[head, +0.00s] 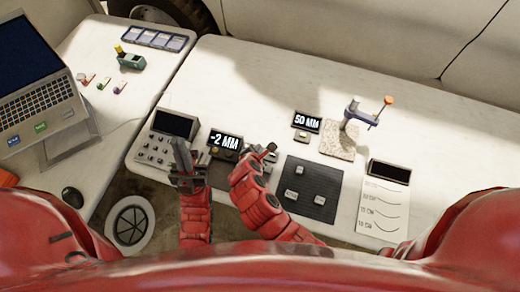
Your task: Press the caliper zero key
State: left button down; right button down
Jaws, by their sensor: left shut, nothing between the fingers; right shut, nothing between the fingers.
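A small black display reading "-2 MM" (225,140) stands on the table between my two grippers. Small dark key-like blocks (230,155) sit just below it, partly hidden by my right gripper. A second display reading "50 MM" (306,121) stands further right, with a small light block (301,136) in front of it. I cannot tell which part is the caliper zero key. My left gripper (181,148) is shut and empty, over the right edge of the keypad device. My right gripper (266,151) is shut and empty, right of the "-2 MM" display; contact cannot be told.
A keypad device (157,152) with a dark screen stands left. A dark mat (312,210) holds small grey blocks. A blue clamp (357,114) stands on a speckled block (338,142). A device with a written sheet (385,205) lies right. A laptop (40,105) stands on the left table.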

jog(key=shift+f, duration=0.35)
dwell(0.3)
jog(key=shift+r+p, duration=0.8)
jog(key=shift+p, duration=0.05)
notch_tip(320, 180, up, 5)
jog(key=p, duration=0.4)
dwell(0.9)
